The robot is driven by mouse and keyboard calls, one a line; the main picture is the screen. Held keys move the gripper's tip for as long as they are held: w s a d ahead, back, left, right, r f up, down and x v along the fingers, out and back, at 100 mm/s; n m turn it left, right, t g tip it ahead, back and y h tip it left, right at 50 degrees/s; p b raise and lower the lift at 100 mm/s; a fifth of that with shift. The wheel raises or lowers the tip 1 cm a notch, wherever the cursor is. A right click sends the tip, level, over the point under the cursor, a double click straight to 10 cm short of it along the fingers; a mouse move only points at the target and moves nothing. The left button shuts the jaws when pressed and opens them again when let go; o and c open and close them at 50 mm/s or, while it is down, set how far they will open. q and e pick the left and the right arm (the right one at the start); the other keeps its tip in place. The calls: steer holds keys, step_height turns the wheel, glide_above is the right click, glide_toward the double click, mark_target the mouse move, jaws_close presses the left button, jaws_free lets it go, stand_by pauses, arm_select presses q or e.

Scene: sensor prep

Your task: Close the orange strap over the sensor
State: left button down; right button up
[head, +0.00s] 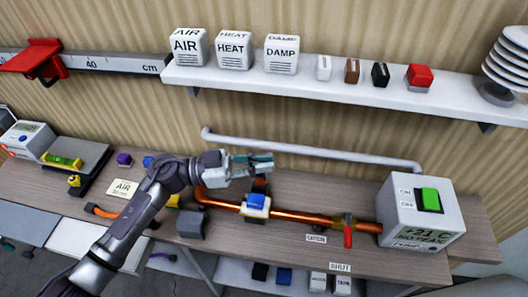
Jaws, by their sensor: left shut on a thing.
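A white sensor block with a blue top (256,202) sits on the copper pipe (310,217) above the table. A small dark and orange piece, which looks like the raised orange strap (260,185), stands just behind the blue top. My left gripper (255,160) is above and behind the sensor, its teal-tipped fingers shut at the upper end of this piece. The contact itself is small and partly hidden. My right gripper is not in view.
A white box with a green switch (428,200) stands at the pipe's right end, near a red valve handle (348,236). A white pipe (310,150) runs along the wall behind. A shelf (330,90) with labelled cubes hangs above. A yellow level (63,160) lies at left.

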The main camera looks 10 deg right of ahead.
arm_select(q)
steer(key=shift+s+a+f+m, duration=0.1)
steer(key=shift+s+a+m, duration=0.05)
steer(key=shift+s+m, duration=0.15)
steer(key=shift+s+a+f+p, duration=0.15)
steer(key=shift+s+f+p, duration=0.1)
steer(key=shift+s+p, duration=0.3)
steer(key=shift+s, duration=0.1)
steer(key=c, duration=1.3)
jaws_free()
steer(key=shift+o, duration=0.2)
steer(key=shift+a, duration=0.15)
steer(key=w+a+f, duration=0.1)
steer(key=a, duration=1.1)
steer(key=shift+f, duration=0.3)
